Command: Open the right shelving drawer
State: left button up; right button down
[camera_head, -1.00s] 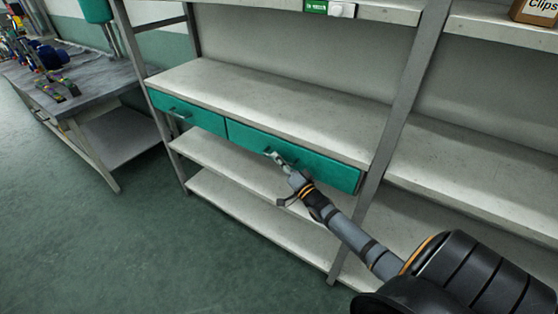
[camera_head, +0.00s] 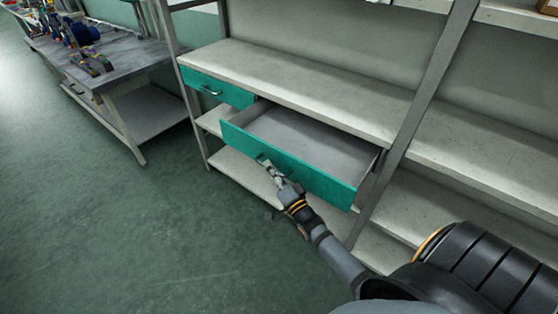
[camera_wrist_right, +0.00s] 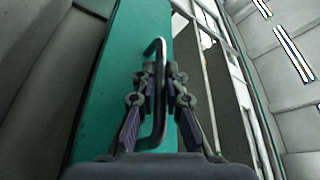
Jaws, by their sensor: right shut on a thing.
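The right shelving drawer (camera_head: 290,165) has a teal front and a grey inside. It stands pulled out from under the shelf top, and the part of its inside in view looks empty. My right gripper (camera_head: 268,167) is at the drawer front, shut on its handle. In the right wrist view the metal handle (camera_wrist_right: 159,75) runs between the two fingers of my right gripper (camera_wrist_right: 160,100), against the teal front (camera_wrist_right: 120,90). The left drawer (camera_head: 215,88), also teal, is closed. My left gripper is not in view.
The shelving unit's upright (camera_head: 425,100) stands right of the drawer. Lower shelves (camera_head: 240,170) lie below it. A grey workbench (camera_head: 125,75) with several parts stands at the left. The green floor (camera_head: 120,230) in front is clear.

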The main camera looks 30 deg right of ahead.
jog(key=shift+s+a, duration=0.1)
jog(key=shift+a, duration=0.15)
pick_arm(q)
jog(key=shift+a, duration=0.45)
pick_arm(e)
jog(key=c, duration=1.7)
grip_release()
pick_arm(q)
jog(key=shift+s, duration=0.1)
pick_arm(e)
jog(key=v, duration=1.2)
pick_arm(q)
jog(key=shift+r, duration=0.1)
pick_arm(e)
jog(key=shift+f, duration=0.15)
